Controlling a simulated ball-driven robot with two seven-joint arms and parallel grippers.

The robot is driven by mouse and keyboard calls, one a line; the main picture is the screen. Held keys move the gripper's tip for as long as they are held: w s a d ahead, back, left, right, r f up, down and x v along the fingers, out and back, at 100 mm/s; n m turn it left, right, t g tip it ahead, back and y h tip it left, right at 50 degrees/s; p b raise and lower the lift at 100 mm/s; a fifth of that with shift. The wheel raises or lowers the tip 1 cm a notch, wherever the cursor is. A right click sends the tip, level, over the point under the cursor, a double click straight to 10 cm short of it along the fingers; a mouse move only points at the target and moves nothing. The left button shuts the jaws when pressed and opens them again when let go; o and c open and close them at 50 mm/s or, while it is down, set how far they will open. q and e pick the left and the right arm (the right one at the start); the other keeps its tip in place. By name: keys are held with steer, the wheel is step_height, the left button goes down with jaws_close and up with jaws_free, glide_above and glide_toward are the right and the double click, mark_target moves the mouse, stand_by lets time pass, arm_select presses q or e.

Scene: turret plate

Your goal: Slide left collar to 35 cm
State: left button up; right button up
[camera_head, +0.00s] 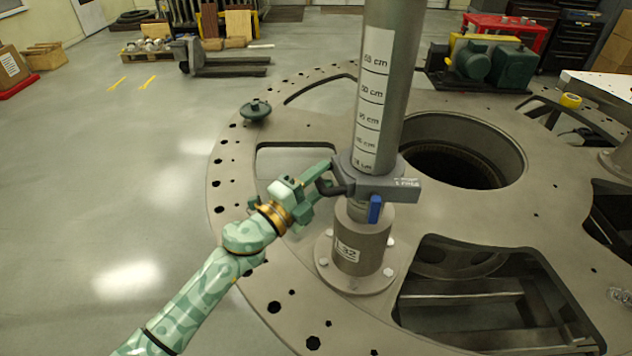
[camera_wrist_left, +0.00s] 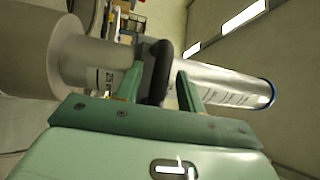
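The grey collar (camera_head: 405,188) sits around the upright metal post (camera_head: 398,60), low down, just above the post's base socket (camera_head: 362,240). A blue lever (camera_head: 375,209) hangs from its front. Its dark curved handle (camera_head: 326,188) sticks out to the left. A white scale strip (camera_head: 371,100) with cm marks runs up the post above the collar; the small figures are hard to read. My left gripper (camera_head: 318,180) is at the handle. In the left wrist view the dark handle (camera_wrist_left: 160,72) stands between my two spread fingers (camera_wrist_left: 158,92), with gaps showing. My right gripper is out of view.
The post stands on a big round metal plate (camera_head: 235,190) with large cut-outs and a round central hole (camera_head: 455,150). A small green knob-like part (camera_head: 256,110) lies at the plate's left edge. A pallet truck (camera_head: 225,62) stands behind. The floor at left is clear.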

arm_select(q)
steer(key=b+v, duration=0.1)
steer(key=v, duration=1.5)
steer(key=shift+s+a, duration=0.1)
steer(key=shift+a, duration=0.05)
